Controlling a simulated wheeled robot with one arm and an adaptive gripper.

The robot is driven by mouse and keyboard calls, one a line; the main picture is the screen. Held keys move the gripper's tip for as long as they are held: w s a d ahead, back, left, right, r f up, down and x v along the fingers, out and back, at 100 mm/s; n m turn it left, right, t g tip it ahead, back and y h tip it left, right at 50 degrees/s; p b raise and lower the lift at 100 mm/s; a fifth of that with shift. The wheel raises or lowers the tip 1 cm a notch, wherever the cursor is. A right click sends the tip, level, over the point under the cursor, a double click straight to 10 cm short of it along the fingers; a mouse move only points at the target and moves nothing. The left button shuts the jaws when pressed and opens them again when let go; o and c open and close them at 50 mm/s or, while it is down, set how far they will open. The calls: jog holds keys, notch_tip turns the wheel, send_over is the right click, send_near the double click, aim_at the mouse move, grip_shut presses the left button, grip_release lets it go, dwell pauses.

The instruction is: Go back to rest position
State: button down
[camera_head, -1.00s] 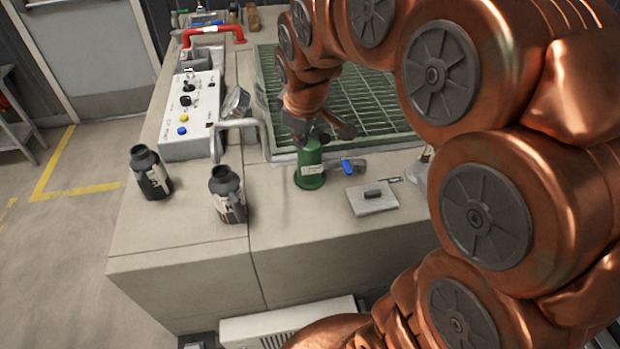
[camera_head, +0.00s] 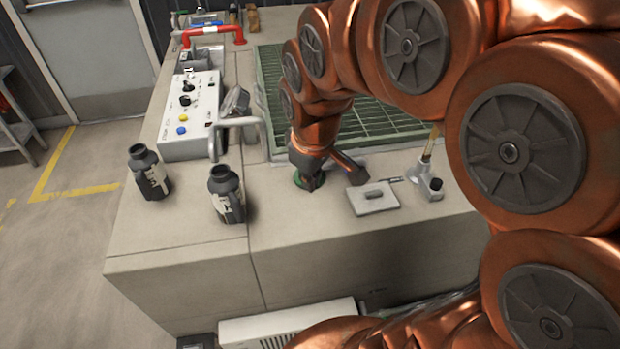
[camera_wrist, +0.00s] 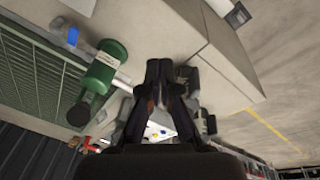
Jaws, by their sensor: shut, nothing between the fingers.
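My gripper (camera_head: 312,181) hangs over the worktop at the end of my copper arm, with nothing in it. In the wrist view its two dark fingers (camera_wrist: 159,70) are together at the tips. A green cylinder (camera_wrist: 107,65) with a white label stands to the left of the fingers there, apart from them. In the head view my gripper hides most of this cylinder, and only a bit of its green base (camera_head: 299,183) shows.
Two dark bottles (camera_head: 149,172) (camera_head: 227,195) stand at the worktop's front left. A control panel (camera_head: 188,115), a grey bent handle (camera_head: 238,124), a red pipe (camera_head: 213,31) and a green grating (camera_head: 375,118) lie behind. A flat grey block (camera_head: 372,197) and a small holder (camera_head: 431,187) sit right.

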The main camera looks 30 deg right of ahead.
dwell(0.3)
jog(key=s+a+f+m+g, duration=0.1)
jog(key=s+m+g, duration=0.1)
jog(key=s, duration=0.7)
jog(key=s+a+f+m+g, duration=0.1)
jog(key=s+f+m+g, duration=0.1)
jog(key=s, duration=0.7)
jog(key=shift+s+a+f+m+y, duration=0.15)
jog(key=shift+s+a+m+y, duration=0.15)
jog(key=shift+a+m, duration=0.15)
